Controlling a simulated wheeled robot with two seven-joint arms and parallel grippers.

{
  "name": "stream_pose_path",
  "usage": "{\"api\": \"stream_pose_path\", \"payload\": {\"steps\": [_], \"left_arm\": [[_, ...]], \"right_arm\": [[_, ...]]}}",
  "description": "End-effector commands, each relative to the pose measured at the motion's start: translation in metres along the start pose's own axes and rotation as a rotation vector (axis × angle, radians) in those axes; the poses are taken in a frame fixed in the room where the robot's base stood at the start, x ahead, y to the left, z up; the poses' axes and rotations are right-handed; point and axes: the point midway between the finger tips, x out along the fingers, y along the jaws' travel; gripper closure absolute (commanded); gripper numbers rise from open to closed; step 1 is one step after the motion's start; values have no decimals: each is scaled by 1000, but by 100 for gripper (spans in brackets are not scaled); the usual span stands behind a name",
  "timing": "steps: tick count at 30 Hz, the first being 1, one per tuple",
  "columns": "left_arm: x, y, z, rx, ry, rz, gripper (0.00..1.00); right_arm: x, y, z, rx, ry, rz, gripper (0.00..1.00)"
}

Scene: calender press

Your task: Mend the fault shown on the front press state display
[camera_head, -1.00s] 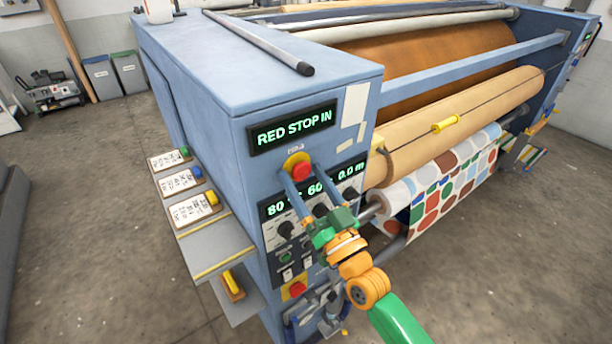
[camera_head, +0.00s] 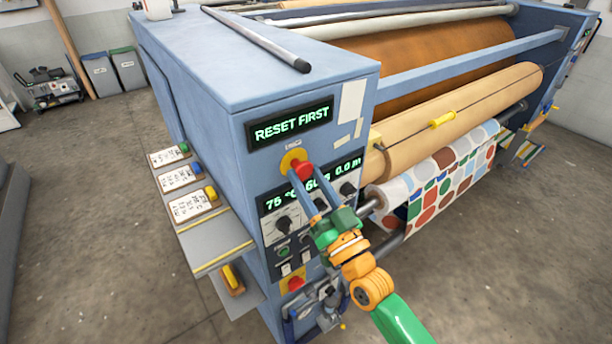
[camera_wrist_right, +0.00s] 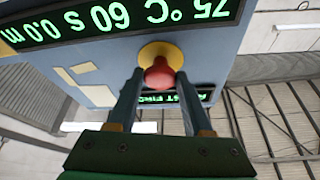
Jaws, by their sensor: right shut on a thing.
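The state display (camera_head: 290,123) on the blue press cabinet's front reads "RESET FIRST". Below it, a red stop button (camera_head: 303,171) sits on a yellow round base. My right gripper (camera_head: 303,180) has its two blue fingers around this button and is shut on it. The red button (camera_wrist_right: 159,74) also shows between the fingertips of my right gripper (camera_wrist_right: 158,78) in the right wrist view, upside down. A lower display (camera_head: 310,187) reads 75 °C, 60 s and 0.0 m; my fingers cover part of it. My left gripper is not in view.
Knobs (camera_head: 284,223) and a green button (camera_head: 284,252) lie below the lower display, partly behind my right arm. A second red button (camera_head: 295,284) is lower down. Shelves with labelled cards (camera_head: 192,204) jut out at the left. Patterned fabric (camera_head: 440,180) hangs at the right.

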Motion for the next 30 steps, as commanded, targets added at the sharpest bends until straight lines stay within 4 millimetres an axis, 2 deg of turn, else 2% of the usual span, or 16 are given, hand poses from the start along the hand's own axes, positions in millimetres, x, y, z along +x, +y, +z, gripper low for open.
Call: {"api": "stream_pose_path", "payload": {"steps": [2,3,6,15,17,24,30], "left_arm": [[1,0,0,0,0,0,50],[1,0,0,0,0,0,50],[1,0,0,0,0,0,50],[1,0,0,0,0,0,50],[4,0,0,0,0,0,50],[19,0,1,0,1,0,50],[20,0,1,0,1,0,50]], "right_arm": [[-1,0,1,0,-2,1,100],[-1,0,1,0,-2,1,45],[-1,0,1,0,-2,1,19],[-2,0,1,0,-1,1,19],[-10,1,3,1,-2,1,19],[-61,1,4,0,-2,2,19],[-73,0,1,1,-1,1,19]]}}
